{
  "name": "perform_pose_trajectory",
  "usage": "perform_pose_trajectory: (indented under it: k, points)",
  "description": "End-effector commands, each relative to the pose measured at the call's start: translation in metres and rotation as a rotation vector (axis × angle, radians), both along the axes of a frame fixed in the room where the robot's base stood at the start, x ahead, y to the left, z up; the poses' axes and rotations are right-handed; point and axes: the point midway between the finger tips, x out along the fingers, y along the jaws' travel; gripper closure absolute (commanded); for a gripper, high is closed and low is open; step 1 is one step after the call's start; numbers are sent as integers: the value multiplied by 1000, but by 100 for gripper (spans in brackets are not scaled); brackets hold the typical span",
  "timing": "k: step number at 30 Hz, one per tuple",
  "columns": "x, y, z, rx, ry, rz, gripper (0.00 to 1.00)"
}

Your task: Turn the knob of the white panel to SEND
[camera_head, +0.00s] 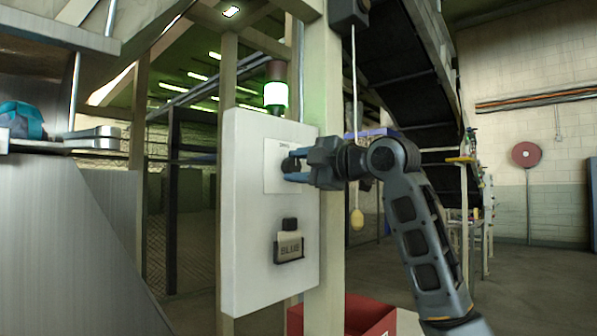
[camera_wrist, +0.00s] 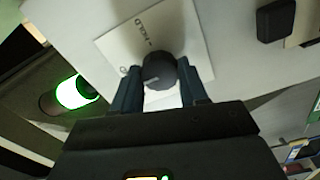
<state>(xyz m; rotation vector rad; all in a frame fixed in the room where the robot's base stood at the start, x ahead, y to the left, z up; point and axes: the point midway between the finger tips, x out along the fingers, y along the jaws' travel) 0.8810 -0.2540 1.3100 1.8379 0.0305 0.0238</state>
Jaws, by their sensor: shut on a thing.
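The white panel (camera_head: 245,215) stands upright on a post left of my arm, with a paler label plate (camera_head: 274,183) on its upper part. The dark round knob (camera_head: 290,164) sits on that plate. My gripper (camera_head: 288,171) reaches in from the right with its blue fingers on either side of the knob, shut on it. In the wrist view the knob (camera_wrist: 159,68) is between the two fingers (camera_wrist: 160,80), with a short pale mark on its lower edge. The fingers hide part of the plate.
A lamp (camera_head: 276,94), lit green with a red top, stands above the panel. A black block with a tag (camera_head: 289,248) is lower on the panel. A yellow pull handle (camera_head: 357,219) hangs on a cord behind my arm. A red box (camera_head: 362,315) stands below.

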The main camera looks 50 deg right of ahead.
Motion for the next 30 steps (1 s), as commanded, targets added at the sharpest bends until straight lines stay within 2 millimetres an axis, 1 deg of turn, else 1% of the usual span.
perform_pose_trajectory:
  k: [16,17,24,30]
  points:
    - [0,1,-1,-23,2,2,87]
    - [0,1,-1,-23,2,3,54]
    - [0,1,-1,-21,1,1,31]
    - [0,0,0,-21,0,1,31]
